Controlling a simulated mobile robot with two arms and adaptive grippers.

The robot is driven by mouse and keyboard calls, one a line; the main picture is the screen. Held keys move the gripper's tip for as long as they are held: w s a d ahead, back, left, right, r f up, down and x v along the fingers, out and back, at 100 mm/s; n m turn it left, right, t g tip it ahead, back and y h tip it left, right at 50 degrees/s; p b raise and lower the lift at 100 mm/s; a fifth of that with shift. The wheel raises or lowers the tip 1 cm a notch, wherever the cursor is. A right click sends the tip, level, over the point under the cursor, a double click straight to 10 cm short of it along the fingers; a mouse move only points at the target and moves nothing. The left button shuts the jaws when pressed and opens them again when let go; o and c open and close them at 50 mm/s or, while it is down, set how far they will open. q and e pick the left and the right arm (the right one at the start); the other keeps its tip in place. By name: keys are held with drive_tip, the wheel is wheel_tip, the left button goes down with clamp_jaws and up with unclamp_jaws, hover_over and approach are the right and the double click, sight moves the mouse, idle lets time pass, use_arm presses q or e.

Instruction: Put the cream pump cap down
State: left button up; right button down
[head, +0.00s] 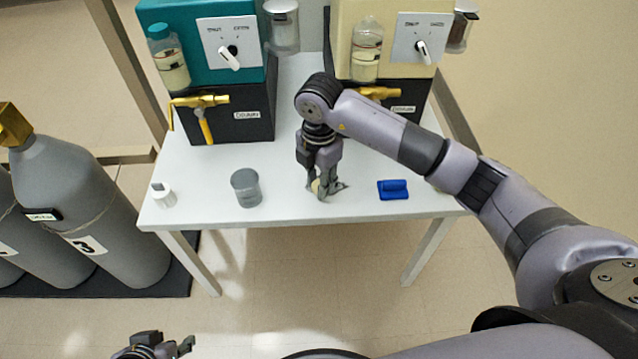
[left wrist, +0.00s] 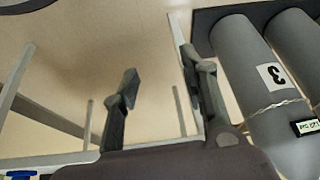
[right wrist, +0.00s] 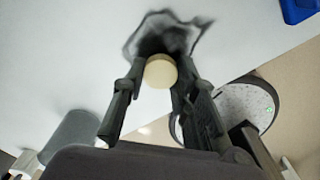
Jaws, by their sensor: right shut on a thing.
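The cream pump cap (right wrist: 160,72) is a small round cream piece between the fingers of my right gripper (right wrist: 158,85) in the right wrist view. In the head view my right gripper (head: 325,188) is shut on it, low over the front middle of the white table (head: 290,185). Only a bit of the cap (head: 316,186) shows there. I cannot tell whether the cap touches the tabletop. My left gripper (head: 165,346) is low in front of the table, apart from everything. In the left wrist view its fingers (left wrist: 160,85) are spread and empty.
Teal (head: 205,45) and cream (head: 385,40) machines with brass drain taps stand behind. Grey gas cylinders (head: 90,210) are at left.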

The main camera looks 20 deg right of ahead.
use_arm(q)
drive_tip(key=shift+w+d+r, duration=0.15)
drive_tip(key=shift+w, duration=0.3)
use_arm(e)
drive_tip(key=shift+f, duration=0.35)
use_arm(q)
drive_tip(key=shift+t, duration=0.3)
use_arm(e)
drive_tip(key=shift+f, duration=0.1)
drive_tip(key=c, duration=1.3)
unclamp_jaws()
use_arm(q)
drive_tip(key=shift+w, duration=0.25)
drive_tip(key=shift+r, duration=0.1)
